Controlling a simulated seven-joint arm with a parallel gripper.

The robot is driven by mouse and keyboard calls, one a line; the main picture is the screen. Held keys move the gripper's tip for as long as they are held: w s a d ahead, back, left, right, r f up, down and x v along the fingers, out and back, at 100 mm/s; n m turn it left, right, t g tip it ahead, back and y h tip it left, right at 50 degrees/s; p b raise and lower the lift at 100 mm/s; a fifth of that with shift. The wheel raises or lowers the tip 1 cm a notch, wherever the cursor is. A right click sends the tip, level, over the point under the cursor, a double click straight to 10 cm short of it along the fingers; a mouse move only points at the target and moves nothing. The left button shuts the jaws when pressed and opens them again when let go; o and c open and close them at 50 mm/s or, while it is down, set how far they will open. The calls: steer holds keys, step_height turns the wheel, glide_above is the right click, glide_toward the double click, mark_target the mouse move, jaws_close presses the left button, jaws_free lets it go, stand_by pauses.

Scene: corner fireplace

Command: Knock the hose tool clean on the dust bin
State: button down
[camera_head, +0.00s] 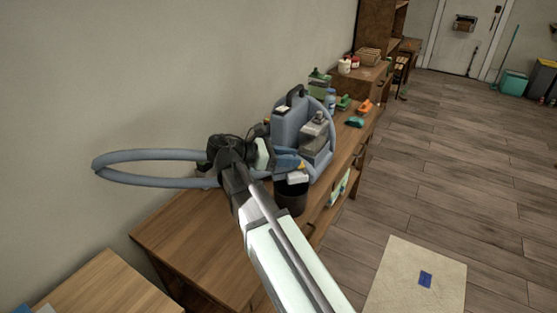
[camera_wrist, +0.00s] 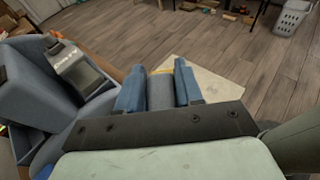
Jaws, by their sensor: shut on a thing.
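The hose tool shows in the wrist view as a grey-blue cylinder (camera_wrist: 160,94) with a yellow edge at its far end. My gripper (camera_wrist: 160,88) is shut on it, one blue finger on each side. In the head view my gripper (camera_head: 286,163) is beside the blue vacuum (camera_head: 289,124), above a small black bin (camera_head: 291,198) that I take for the dust bin. The bin is partly hidden behind my arm, and I cannot tell whether the tool touches it. The grey-blue hose (camera_head: 140,155) loops out to the left.
The vacuum stands on a long wooden bench (camera_head: 190,238) along the wall. It fills the left of the wrist view (camera_wrist: 70,75). Bottles (camera_head: 330,98) and an orange-topped item (camera_head: 364,107) stand beyond it. The floor to the right is open, with a pale mat (camera_head: 415,285).

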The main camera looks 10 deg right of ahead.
mark_target(289, 172)
steer(key=shift+s, duration=0.1)
steer(key=shift+f, duration=2.95)
step_height(289, 172, down, 2)
steer(key=shift+f, duration=0.1)
steer(key=shift+r, duration=1.15)
steer(key=shift+r, duration=0.1)
